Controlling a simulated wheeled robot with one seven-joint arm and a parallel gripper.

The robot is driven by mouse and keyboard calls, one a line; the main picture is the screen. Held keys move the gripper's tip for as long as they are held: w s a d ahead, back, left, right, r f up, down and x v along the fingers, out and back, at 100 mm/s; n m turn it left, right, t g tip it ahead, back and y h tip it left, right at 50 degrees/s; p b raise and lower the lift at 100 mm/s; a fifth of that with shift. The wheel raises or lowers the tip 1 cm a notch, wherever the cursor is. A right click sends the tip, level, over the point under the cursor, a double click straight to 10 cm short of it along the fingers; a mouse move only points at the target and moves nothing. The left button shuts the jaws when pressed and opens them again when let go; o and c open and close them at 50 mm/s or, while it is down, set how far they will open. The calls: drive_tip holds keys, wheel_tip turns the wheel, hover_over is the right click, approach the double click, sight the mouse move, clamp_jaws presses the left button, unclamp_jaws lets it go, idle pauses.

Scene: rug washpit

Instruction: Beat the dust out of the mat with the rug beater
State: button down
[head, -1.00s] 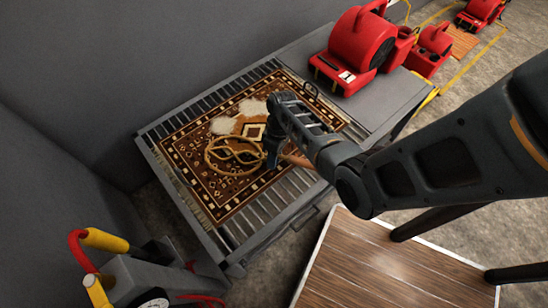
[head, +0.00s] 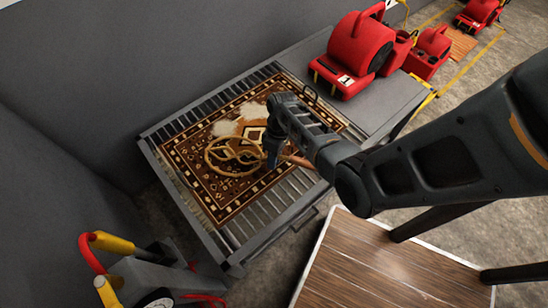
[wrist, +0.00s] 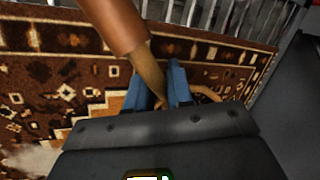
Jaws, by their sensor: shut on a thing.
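The mat (head: 213,187) is brown and cream with a patterned border and lies flat on a slatted metal grate. A pale, whitish dust patch (head: 226,128) shows on its upper middle; it also shows in the wrist view (wrist: 28,160). My gripper (head: 272,160) is shut on the rug beater, whose looped cane head (head: 208,156) is over the mat to the left of the gripper. I cannot tell whether the head touches the mat. In the wrist view the beater's brown handle (wrist: 112,24) passes by the blue fingertips (wrist: 160,88). Most of the beater's head is hidden there.
The grate (head: 272,212) sits in a grey metal table against grey walls. Red blowers (head: 352,50) stand at its right end. A grey machine with red and yellow handles (head: 112,243) stands at lower left. A wooden-topped surface (head: 375,265) is at the lower middle.

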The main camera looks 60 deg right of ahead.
wheel_tip(320, 180, down, 3)
drive_tip(key=shift+r+b, duration=0.1)
drive_tip(key=shift+b, duration=0.55)
drive_tip(key=shift+r+p, duration=0.55)
wheel_tip(320, 180, up, 4)
drive_tip(key=p, duration=0.4)
wheel_tip(320, 180, down, 4)
drive_tip(key=b, duration=0.4)
drive_tip(key=shift+f, duration=0.25)
wheel_tip(320, 180, up, 4)
drive_tip(key=p, duration=0.4)
drive_tip(key=shift+r, duration=0.15)
